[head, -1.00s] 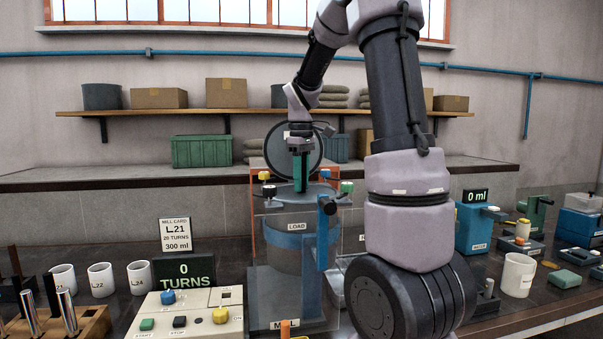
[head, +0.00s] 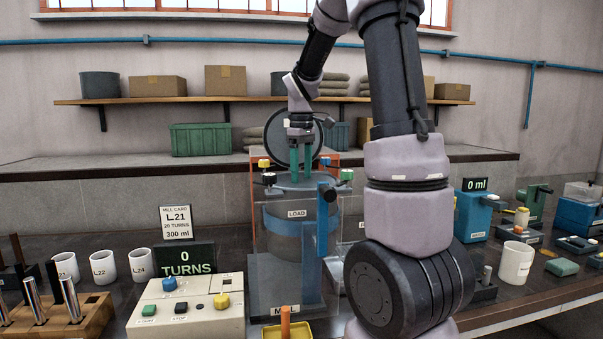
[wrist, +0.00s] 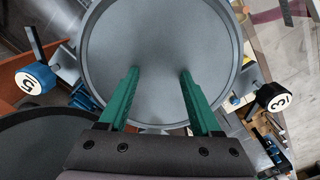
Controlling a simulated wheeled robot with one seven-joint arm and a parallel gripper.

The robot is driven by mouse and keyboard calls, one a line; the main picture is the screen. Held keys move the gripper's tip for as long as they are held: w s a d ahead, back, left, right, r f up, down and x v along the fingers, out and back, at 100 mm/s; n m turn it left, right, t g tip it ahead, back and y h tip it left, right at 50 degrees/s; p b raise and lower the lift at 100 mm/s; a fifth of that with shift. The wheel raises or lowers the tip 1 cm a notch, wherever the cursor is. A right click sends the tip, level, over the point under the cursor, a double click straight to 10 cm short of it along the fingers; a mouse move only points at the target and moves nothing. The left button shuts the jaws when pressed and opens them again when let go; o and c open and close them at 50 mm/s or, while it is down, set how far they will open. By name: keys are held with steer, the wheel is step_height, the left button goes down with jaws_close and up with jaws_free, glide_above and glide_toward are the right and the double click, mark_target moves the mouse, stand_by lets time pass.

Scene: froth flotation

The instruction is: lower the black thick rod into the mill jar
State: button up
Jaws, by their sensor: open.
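The mill jar (head: 300,222) is a grey drum behind clear guards in the mill frame. My gripper (head: 301,179) is above its top, pointing down, with its two green fingers apart and nothing seen between them. In the wrist view the gripper (wrist: 158,72) is open over the jar's round grey rim (wrist: 84,50), and a plain grey surface lies inside it. No black rod shows in that part of the jar. A dark rod (head: 53,286) stands at the wooden rack; I cannot tell whether it is the thick one.
A round dark lid (head: 271,136) stands raised behind the jar. Coloured knobs (head: 347,175) stick out around the jar's top. The control box (head: 185,312), a turns display (head: 186,262) and white mugs (head: 103,267) stand to the left. A yellow tray (head: 298,330) is in front.

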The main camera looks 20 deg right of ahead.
step_height(320, 180, up, 11)
stand_by(0.4)
steer(key=shift+f, duration=0.1)
stand_by(0.4)
steer(key=s+a+f+m+t+y, duration=0.1)
steer(key=s+a+m+t, duration=0.2)
steer(key=s, duration=0.7)
steer(key=s+a+f+m+t+y, duration=0.1)
steer(key=s+a+m+t, duration=0.3)
steer(key=s+m, duration=0.4)
steer(key=shift+s+a, duration=0.35)
steer(key=shift+s, duration=0.55)
